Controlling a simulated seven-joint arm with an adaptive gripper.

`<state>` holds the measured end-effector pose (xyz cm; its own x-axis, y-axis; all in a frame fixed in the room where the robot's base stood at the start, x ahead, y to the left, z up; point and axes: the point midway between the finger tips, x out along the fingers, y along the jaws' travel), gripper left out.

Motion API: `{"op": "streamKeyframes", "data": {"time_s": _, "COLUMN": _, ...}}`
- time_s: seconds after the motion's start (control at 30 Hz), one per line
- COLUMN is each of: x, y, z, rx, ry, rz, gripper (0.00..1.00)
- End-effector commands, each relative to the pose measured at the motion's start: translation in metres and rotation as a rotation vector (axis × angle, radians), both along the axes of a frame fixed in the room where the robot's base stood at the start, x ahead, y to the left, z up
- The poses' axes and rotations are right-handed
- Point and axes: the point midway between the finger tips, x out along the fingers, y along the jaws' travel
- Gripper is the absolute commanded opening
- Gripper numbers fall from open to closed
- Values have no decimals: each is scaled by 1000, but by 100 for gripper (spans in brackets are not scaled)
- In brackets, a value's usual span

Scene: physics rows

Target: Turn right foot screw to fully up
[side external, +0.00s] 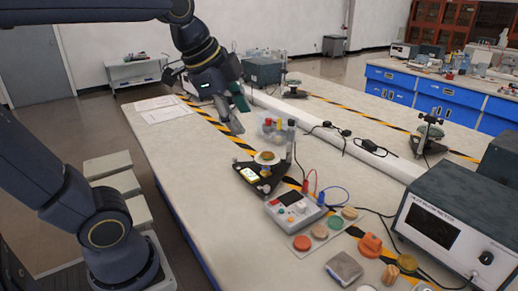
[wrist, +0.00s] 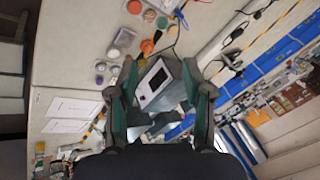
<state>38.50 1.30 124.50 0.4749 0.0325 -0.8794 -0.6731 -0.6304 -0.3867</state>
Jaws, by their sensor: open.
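The levelled instrument has a dark triangular base (side external: 249,179) with a lit yellowish panel, a pale round platform (side external: 267,158) and an upright post behind it. It stands near the middle of the bench. Its foot screws are too small to tell apart, and I cannot pick out the right one. My gripper (side external: 208,103) is open and empty, above the bench, up and to the left of the instrument and clear of it. In the wrist view my gripper (wrist: 160,72) shows its two teal fingers spread apart. I cannot identify the instrument there.
A grey control box (side external: 294,209) with red and blue leads stands just right of the instrument. A large grey meter (side external: 447,222) stands at right. A clear tub (side external: 270,128) sits behind the instrument. Papers (side external: 160,109) lie at the bench's far left.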

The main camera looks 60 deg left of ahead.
Motion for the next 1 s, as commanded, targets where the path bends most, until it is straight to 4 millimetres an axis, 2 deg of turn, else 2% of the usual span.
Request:
{"op": "streamKeyframes", "data": {"time_s": 0.03, "x": 21, "y": 7, "z": 4, "rx": 47, "ry": 31, "rz": -71, "gripper": 50}}
{"op": "streamKeyframes", "data": {"time_s": 0.13, "x": 65, "y": 24, "z": 5, "rx": 138, "ry": 91, "rz": -225, "gripper": 50}}
{"op": "streamKeyframes", "data": {"time_s": 0.27, "x": 125, "y": 56, "z": -14, "rx": 215, "ry": 188, "rz": -401, "gripper": 50}}
{"op": "streamKeyframes", "data": {"time_s": 0.37, "x": 165, "y": 86, "z": -46, "rx": 234, "ry": 263, "rz": -500, "gripper": 50}}
{"op": "streamKeyframes", "data": {"time_s": 0.4, "x": 178, "y": 99, "z": -63, "rx": 231, "ry": 293, "rz": -525, "gripper": 50}}
{"op": "streamKeyframes", "data": {"time_s": 0.5, "x": 201, "y": 129, "z": -107, "rx": 204, "ry": 358, "rz": -545, "gripper": 50}}
{"op": "streamKeyframes", "data": {"time_s": 0.6, "x": 210, "y": 151, "z": -150, "rx": 158, "ry": 414, "rz": -520, "gripper": 50}}
{"op": "streamKeyframes", "data": {"time_s": 0.7, "x": 208, "y": 164, "z": -184, "rx": 118, "ry": 460, "rz": -503, "gripper": 50}}
{"op": "streamKeyframes", "data": {"time_s": 0.8, "x": 202, "y": 171, "z": -204, "rx": 91, "ry": 492, "rz": -492, "gripper": 50}}
{"op": "streamKeyframes", "data": {"time_s": 1.0, "x": 199, "y": 173, "z": -227, "rx": 87, "ry": 497, "rz": -486, "gripper": 50}}
